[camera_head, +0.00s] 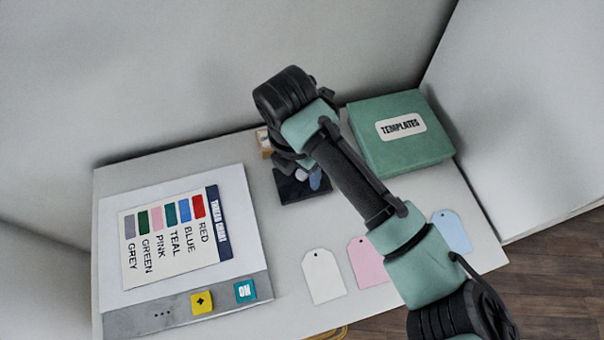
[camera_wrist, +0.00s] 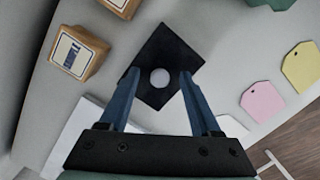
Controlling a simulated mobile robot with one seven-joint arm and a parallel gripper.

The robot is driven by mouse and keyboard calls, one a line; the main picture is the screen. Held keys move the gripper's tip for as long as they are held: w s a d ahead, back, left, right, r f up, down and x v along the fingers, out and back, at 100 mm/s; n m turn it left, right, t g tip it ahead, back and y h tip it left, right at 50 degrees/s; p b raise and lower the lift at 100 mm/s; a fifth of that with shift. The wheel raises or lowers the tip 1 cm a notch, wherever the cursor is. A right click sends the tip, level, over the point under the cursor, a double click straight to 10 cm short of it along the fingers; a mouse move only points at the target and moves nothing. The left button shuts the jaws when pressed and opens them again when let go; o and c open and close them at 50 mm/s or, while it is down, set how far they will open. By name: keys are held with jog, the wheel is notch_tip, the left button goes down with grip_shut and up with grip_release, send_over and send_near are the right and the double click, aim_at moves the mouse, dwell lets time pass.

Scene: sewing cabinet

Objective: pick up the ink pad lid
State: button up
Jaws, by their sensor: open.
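The ink pad lid (camera_wrist: 158,48) is a dark, flat square with a round pale knob (camera_wrist: 160,78) on top, seen in the wrist view. In the head view the dark square (camera_head: 291,194) lies on the table, partly hidden by my arm and gripper. My gripper (camera_wrist: 159,74) is open, with its two blue fingers over the lid, one on each side of the knob. A gap shows between the knob and each finger. I cannot tell how high the fingertips are above the lid, or see the pad under it.
Wooden stamp blocks (camera_wrist: 77,52) stand near the lid. A green templates box (camera_head: 400,150) is at the back right. White (camera_head: 323,276), pink (camera_head: 366,264) and blue (camera_head: 452,231) tags lie in front. A panel with a thread chart (camera_head: 170,240) fills the left.

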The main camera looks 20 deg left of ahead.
grip_shut()
jog(key=shift+r, duration=0.1)
dwell(0.5)
